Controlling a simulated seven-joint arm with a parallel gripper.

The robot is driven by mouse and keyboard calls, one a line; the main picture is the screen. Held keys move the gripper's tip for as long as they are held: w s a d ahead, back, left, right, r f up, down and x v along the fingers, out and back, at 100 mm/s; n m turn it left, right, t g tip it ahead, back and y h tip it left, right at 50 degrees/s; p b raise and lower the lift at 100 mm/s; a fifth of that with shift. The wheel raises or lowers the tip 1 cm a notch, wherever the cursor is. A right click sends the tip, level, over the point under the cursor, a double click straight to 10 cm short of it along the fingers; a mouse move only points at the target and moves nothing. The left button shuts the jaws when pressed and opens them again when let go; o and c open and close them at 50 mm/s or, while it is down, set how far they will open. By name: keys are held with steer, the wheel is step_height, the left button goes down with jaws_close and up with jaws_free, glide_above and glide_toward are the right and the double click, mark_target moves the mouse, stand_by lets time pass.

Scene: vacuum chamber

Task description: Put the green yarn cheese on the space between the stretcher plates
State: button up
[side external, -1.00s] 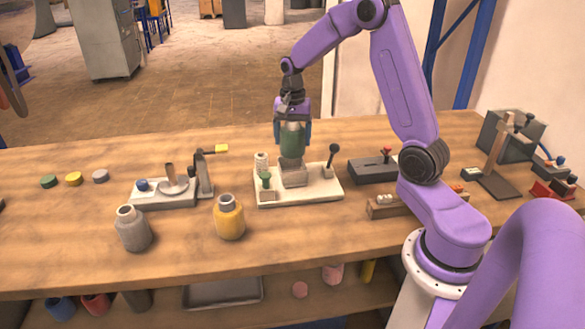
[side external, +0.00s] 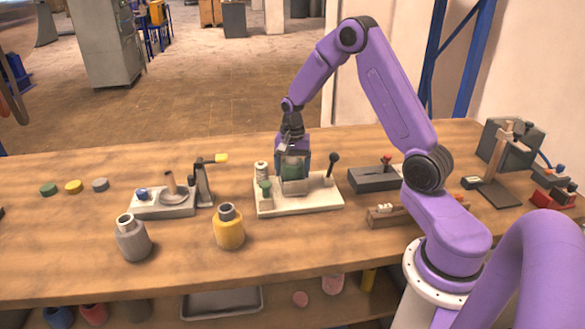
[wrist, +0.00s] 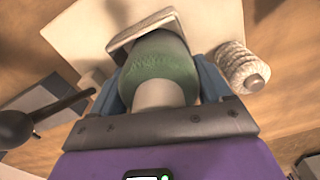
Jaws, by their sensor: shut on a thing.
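The green yarn cheese (side external: 293,168) is upright in my gripper (side external: 292,172), low over the cream base of the stretcher (side external: 320,200). The lower part of the cheese is behind the near grey stretcher plate (side external: 293,187). In the wrist view the green cheese (wrist: 160,70) sits between the two blue fingers of my gripper (wrist: 163,84), with its pale tube end toward the camera. A grey plate (wrist: 142,32) stands close against the cheese's far side. Whether the cheese rests on the base is hidden.
A white ribbed spool (wrist: 238,68) stands close beside my finger. The stretcher's black-knobbed lever (side external: 333,160) rises on the right. A grey device with a red knob (side external: 376,179) is at right.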

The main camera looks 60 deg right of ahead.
steer(key=o, duration=1.1)
steer(key=shift+f, duration=0.1)
steer(key=shift+c, duration=0.2)
step_height(320, 180, up, 11)
steer(key=s+a+r+n, duration=0.3)
steer(key=s+a+n, duration=0.15)
steer(key=a, duration=0.55)
steer(key=s+a+n, duration=1.1)
steer(key=s+n, duration=0.2)
steer(key=s, duration=0.2)
steer(key=s+n, duration=0.7)
steer(key=s, duration=0.4)
steer(key=shift+f, duration=0.45)
